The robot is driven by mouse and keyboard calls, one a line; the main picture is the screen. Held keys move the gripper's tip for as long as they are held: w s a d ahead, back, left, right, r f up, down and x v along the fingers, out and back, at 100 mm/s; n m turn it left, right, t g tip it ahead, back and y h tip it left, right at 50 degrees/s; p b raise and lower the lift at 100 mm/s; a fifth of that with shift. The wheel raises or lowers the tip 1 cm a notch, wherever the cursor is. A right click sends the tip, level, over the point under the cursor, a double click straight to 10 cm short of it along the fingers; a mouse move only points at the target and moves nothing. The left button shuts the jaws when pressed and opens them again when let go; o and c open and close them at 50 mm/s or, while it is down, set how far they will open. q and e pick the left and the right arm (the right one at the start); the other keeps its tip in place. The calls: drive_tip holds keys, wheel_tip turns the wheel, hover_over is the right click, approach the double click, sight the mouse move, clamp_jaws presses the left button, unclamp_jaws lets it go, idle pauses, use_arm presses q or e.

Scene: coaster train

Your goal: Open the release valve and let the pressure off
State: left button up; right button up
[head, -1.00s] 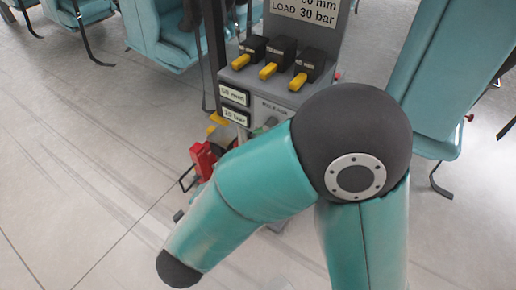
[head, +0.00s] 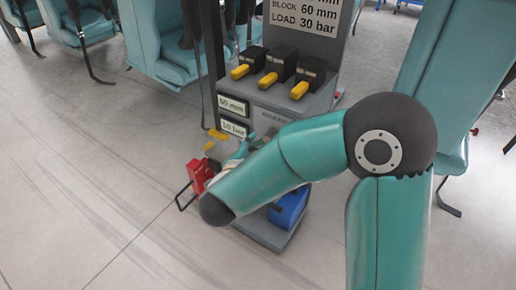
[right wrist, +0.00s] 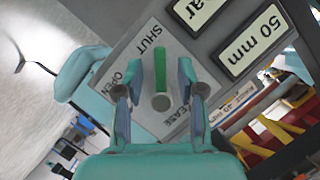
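The grey press column has a release valve plate (right wrist: 183,108) marked SHUT, OPEN and RELEASE. A green lever (right wrist: 162,75) stands out from this plate, its upper end near the word SHUT in the right wrist view. My right gripper (right wrist: 160,95) is open, with one finger on each side of the lever and visible gaps between. In the head view my right gripper (head: 243,148) shows only partly at the column, and my arm hides most of the valve. Two displays sit by the valve: one reads 50 mm (head: 233,105), the other a bar value (head: 233,128). My left gripper is out of view.
Three yellow-handled levers (head: 269,79) sit on the ledge above the valve. A red object (head: 199,175) stands left of the column and a blue box (head: 289,209) low on its base. Teal seats (head: 165,45) stand behind. The floor at left is clear.

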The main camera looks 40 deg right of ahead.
drive_tip(key=shift+w+d+f, duration=0.15)
drive_tip(key=shift+w+d, duration=0.25)
drive_tip(key=shift+d, duration=0.1)
